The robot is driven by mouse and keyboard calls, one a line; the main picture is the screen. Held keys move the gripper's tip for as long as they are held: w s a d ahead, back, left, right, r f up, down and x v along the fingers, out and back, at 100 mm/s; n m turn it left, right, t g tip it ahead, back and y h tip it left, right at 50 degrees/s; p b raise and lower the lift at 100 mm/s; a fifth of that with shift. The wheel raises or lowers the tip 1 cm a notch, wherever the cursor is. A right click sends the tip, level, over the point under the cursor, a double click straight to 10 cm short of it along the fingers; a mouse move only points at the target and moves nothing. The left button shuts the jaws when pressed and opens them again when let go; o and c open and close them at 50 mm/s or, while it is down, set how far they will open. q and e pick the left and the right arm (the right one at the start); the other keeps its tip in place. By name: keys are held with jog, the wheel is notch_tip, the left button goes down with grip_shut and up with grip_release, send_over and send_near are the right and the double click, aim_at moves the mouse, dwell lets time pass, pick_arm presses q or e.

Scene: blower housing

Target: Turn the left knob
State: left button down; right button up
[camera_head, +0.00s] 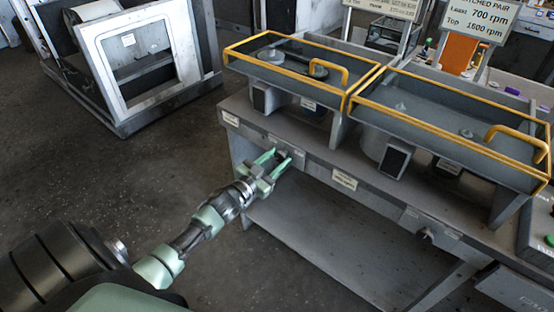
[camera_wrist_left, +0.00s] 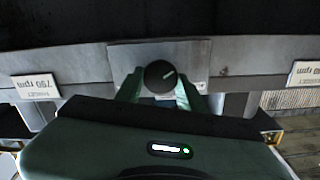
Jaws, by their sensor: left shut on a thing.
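The left knob (camera_wrist_left: 160,76) is a dark round dial with a pale pointer line aimed up and to the right. It sits on a grey plate on the bench's front rail. My left gripper (camera_head: 277,159) reaches the rail from the lower left in the head view. In the wrist view its green fingers (camera_wrist_left: 158,92) stand on either side of the knob, shut on it. A second knob (camera_head: 427,234) is further right on the same rail. My right gripper is not in view.
Small labels (camera_head: 345,180) mark the rail. A sign (camera_head: 482,18) reads 700 rpm and 1600 rpm. A white-framed machine (camera_head: 140,50) stands at back left. The floor between is clear.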

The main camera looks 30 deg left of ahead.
pick_arm(q)
jog(key=m, duration=0.3)
jog(key=shift+d+f, duration=0.1)
jog(key=shift+m+b, duration=0.55)
jog(key=shift+m, duration=1.55)
jog(key=c, duration=0.9)
grip_release()
jog(key=shift+s, duration=0.1)
